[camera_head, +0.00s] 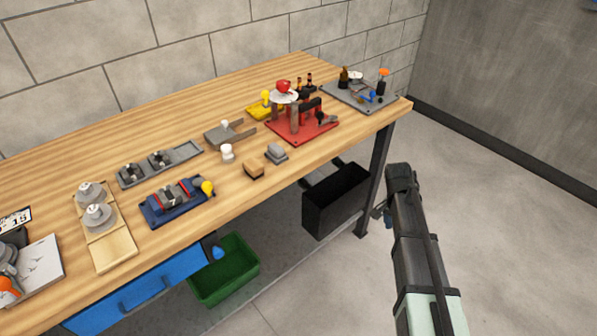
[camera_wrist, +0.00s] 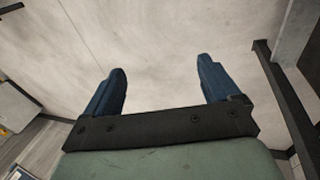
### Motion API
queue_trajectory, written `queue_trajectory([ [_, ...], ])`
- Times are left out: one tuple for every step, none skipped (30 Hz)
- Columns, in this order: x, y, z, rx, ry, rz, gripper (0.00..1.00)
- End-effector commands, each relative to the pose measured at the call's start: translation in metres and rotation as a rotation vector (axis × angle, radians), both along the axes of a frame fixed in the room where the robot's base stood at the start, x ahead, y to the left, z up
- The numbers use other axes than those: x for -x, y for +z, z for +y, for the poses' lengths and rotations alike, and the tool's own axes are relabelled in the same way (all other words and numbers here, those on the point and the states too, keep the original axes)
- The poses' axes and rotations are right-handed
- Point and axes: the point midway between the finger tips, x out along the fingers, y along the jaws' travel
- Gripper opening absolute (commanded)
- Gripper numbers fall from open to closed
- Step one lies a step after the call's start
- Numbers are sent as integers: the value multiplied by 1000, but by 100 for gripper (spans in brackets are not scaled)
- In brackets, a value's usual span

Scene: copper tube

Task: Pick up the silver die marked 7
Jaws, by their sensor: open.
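No marking 7 is readable in either view, so I cannot tell which piece is the silver die. Small silver-grey metal pieces (camera_head: 97,216) sit on a light wooden board at the left of the bench. Other dark grey metal pieces (camera_head: 160,157) sit in a grey tray behind the blue fixture. My gripper (camera_wrist: 160,65) is open and empty, with its two blue fingers wide apart over bare pale floor. In the head view my arm stands right of the bench, off its front edge, and its fingers are mostly hidden. No bench pieces show between the fingers.
The wooden bench (camera_head: 60,175) carries a blue fixture (camera_head: 175,203), a red fixture (camera_head: 290,126), a grey tool plate (camera_head: 356,96) and a brown block (camera_head: 254,170). Below are a green bin (camera_head: 224,270) and a black bin (camera_head: 335,198). Floor to the right is clear.

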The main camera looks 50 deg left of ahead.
Motion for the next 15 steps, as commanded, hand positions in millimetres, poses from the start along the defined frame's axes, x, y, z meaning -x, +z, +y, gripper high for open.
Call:
queue_trajectory([
  [4,19,28,-13,4,-21,89],
  [7,30,41,-20,2,-33,89],
  [13,44,59,-29,-2,-47,89],
  [18,54,71,-35,-3,-56,89],
  [22,64,83,-42,-6,-66,89],
  [29,77,99,-52,-9,-78,89],
  [34,87,110,-59,-10,-86,89],
  [41,97,121,-66,-13,-94,89],
  [48,110,135,-76,-15,-105,89],
  [55,120,146,-85,-17,-112,89],
  [62,129,157,-93,-19,-119,89],
  [71,143,171,-104,-22,-128,89],
  [80,154,182,-113,-25,-135,89],
  [88,164,192,-123,-26,-141,89],
  [100,178,207,-135,-28,-148,89],
])
